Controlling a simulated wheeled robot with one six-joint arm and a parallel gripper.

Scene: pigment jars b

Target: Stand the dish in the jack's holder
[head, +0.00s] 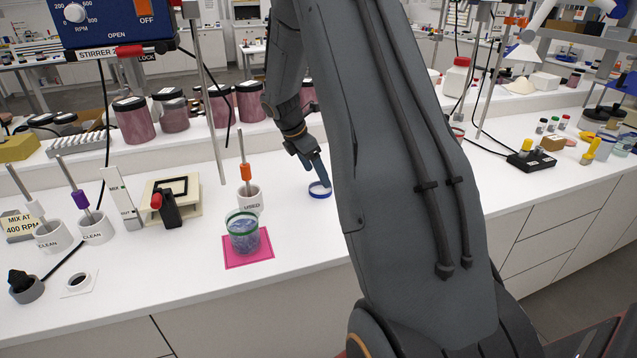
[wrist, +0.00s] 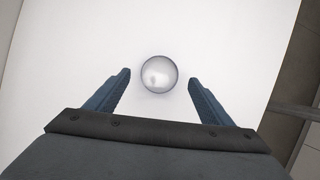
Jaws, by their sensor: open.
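A small round dish-like thing with a blue rim (head: 319,189) lies on the white bench, just below my gripper (head: 320,172) in the head view. In the wrist view, a clear round dish (wrist: 158,74) with a greyish rim lies on white, just beyond and between the fingertips of my gripper (wrist: 160,78). It looks like the same thing, but its colour differs. My gripper is open and empty, with a finger on either side and apart from the dish. I cannot clearly pick out the jack or its holder; part of the bench is hidden behind my arm.
A green-rimmed jar (head: 243,233) stands on a pink mat (head: 247,258). A stirrer pot marked USED (head: 249,198) is left of my gripper. A beige stand with a black frame (head: 172,196) is further left. Several pink jars (head: 134,121) line the back. The bench edge shows at the wrist view's right.

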